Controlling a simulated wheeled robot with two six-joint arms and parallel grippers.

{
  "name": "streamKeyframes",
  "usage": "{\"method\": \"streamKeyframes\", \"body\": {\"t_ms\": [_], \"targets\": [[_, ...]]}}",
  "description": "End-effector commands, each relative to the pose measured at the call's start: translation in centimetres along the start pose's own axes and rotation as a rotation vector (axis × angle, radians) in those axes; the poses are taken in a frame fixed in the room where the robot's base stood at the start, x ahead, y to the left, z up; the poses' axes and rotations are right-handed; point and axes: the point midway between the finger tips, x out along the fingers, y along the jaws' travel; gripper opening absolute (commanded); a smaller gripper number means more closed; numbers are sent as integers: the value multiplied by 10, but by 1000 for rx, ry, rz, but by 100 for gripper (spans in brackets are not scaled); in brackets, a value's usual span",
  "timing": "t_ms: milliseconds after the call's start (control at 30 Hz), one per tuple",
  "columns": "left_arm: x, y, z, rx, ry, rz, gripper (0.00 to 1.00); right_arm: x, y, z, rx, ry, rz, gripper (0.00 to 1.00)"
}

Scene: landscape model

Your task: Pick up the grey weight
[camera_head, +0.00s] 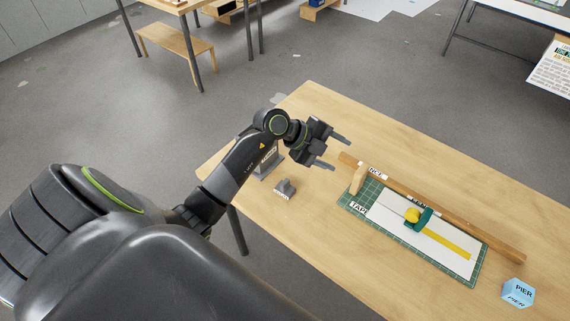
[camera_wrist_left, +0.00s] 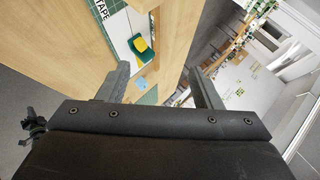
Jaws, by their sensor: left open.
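A small grey weight (camera_head: 285,189) sits on the wooden table near its left edge, below and left of my left gripper in the head view. My left gripper (camera_head: 337,152) is open and empty, held above the table to the right of the weight. Its two fingers also show spread apart in the left wrist view (camera_wrist_left: 163,85), with nothing between them. The weight cannot be made out in the left wrist view. My right gripper is in neither view.
A long wooden bar (camera_head: 450,218) lies along the mat's far side. A blue "PIER" block (camera_head: 517,291) stands at the right. Table around the weight is mostly clear.

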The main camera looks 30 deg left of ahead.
Motion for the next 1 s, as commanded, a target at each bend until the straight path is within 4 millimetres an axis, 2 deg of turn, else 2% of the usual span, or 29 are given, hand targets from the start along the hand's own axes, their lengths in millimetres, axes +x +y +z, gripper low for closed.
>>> {"method": "streamKeyframes", "body": {"t_ms": [67,200,333,500,600,767,1000], "targets": [[-2,13,23,-33,-87,158,59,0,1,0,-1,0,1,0],[-22,36,60,-137,-269,417,59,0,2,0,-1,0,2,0],[-48,48,84,-245,-428,591,59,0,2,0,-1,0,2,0],[-73,55,97,-340,-556,709,59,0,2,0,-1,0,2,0],[-77,58,99,-361,-582,731,59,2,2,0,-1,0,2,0],[-71,66,103,-363,-584,734,59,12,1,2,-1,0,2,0],[-54,85,113,-361,-581,733,59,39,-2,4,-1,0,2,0]]}}
